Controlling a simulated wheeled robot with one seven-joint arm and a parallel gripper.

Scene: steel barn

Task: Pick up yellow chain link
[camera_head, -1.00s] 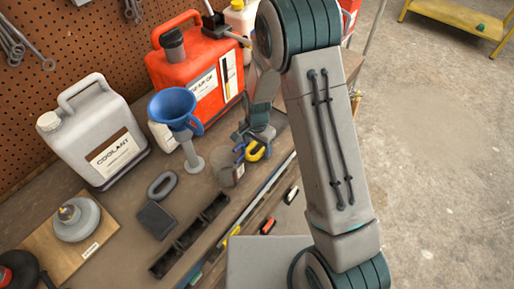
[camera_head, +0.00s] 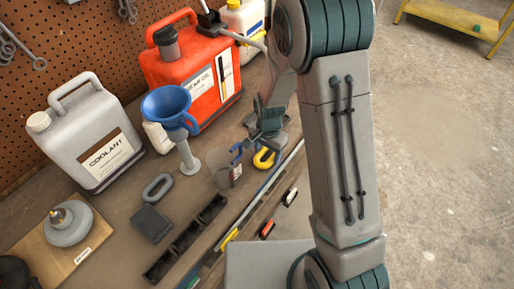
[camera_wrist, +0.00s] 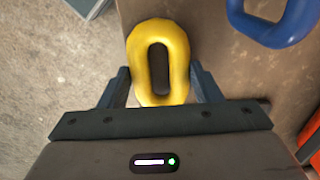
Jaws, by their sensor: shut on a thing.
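The yellow chain link (camera_wrist: 179,51) is an oval ring with an elongated hole, seen from above in the wrist view. My gripper (camera_wrist: 160,88) has a finger on each side of its near end and is shut on it. In the head view the yellow link (camera_head: 264,158) shows just below my gripper (camera_head: 252,146), near the front part of the bench. I cannot tell whether it touches the bench. A blue chain link (camera_wrist: 272,22) lies at the upper right of the wrist view.
A grey link (camera_head: 157,188), a black block (camera_head: 151,223) and a black divided tray (camera_head: 188,239) lie to the left. A clear cup (camera_head: 226,176) stands beside my gripper. A blue funnel (camera_head: 168,104), coolant jug (camera_head: 84,137) and red oil can (camera_head: 191,75) stand behind.

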